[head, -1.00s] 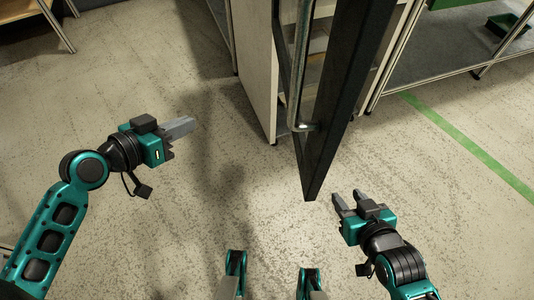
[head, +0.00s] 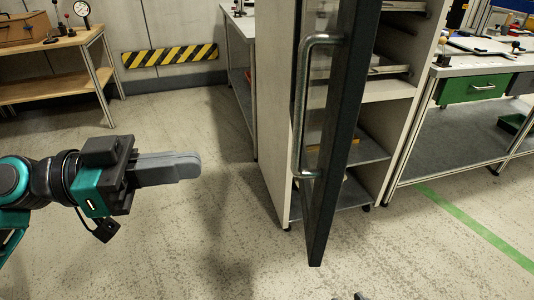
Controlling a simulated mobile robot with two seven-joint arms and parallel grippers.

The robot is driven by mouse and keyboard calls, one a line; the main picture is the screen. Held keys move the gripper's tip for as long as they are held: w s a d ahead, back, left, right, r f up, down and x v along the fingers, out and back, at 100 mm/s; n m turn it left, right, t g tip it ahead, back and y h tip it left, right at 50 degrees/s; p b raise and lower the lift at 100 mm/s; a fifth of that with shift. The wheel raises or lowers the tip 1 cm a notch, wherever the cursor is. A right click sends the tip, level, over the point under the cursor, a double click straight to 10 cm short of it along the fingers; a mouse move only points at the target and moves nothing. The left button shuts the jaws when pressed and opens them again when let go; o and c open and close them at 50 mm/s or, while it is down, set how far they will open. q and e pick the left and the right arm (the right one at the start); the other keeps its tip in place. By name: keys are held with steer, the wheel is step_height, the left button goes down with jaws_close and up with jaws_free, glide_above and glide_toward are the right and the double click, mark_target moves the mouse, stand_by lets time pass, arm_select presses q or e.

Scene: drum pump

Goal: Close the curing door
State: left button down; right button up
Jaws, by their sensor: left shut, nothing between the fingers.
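The curing door (head: 337,150) stands open, swung out from a pale cabinet (head: 277,130) toward me. It has a thick dark frame, a glass pane and a long metal bar handle (head: 300,110) on its left face. Part of the cabinet's open front and shelves shows to the right of the door. My left gripper (head: 198,165) is shut and empty, left of the door and apart from it, pointing right. Only small dark tips of my right gripper show at the bottom edge, below the door; its jaws are cut off.
A wooden workbench (head: 60,42) with a gauge stands at the back left. A bench with a green drawer (head: 472,88) stands right of the cabinet. A striped hazard sign (head: 170,56) is on the back wall. The floor between my left gripper and the door is clear.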

arm_select(q)
steer(key=p+x, duration=0.3)
steer(key=x, duration=0.8)
steer(key=shift+d, duration=0.15)
steer(key=shift+w, duration=0.1)
